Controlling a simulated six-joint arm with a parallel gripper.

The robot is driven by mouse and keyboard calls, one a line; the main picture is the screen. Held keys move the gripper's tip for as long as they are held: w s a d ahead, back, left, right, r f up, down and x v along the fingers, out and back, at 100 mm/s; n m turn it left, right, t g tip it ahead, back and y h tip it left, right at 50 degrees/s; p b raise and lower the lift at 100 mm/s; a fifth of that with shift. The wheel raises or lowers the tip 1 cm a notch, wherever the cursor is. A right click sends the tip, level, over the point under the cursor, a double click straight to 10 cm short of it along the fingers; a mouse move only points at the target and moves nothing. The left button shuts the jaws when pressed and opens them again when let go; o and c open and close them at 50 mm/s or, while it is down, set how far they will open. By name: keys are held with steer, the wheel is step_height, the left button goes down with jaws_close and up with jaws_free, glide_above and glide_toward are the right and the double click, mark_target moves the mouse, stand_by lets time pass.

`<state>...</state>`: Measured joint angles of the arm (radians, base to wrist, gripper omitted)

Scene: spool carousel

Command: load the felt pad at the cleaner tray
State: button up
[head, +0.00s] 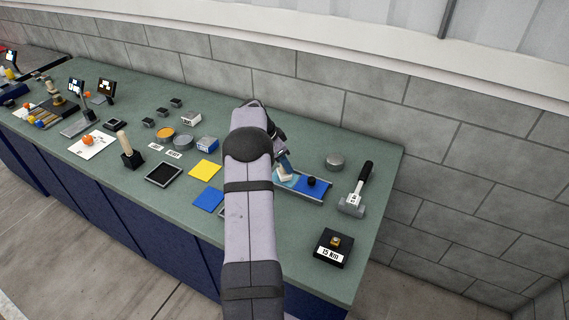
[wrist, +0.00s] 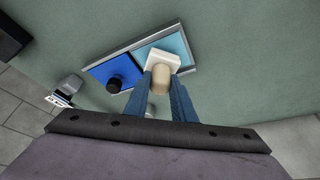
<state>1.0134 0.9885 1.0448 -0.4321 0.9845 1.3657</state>
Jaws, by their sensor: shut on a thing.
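My gripper (wrist: 163,88) is shut on the beige handle of the felt pad (wrist: 161,58), a white block with a rounded grip. The pad is at the cleaner tray (wrist: 148,50), over its light-blue half; I cannot tell whether it touches the surface. The tray's other half is darker blue with a black knob (wrist: 114,84). In the head view the tray (head: 283,184) lies right of my arm, with the white pad (head: 286,174) below my gripper (head: 284,164). My arm hides part of the bench beside the tray.
A black block marked 15 Nm (head: 333,248) is near the front right. Yellow (head: 205,170) and blue (head: 208,199) squares lie left of my arm.

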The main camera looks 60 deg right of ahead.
steer(key=shift+f+b, duration=0.55)
stand_by(2.1)
steer(key=shift+r, duration=0.1)
steer(key=shift+r+p, duration=1.85)
steer(key=shift+r, duration=1.65)
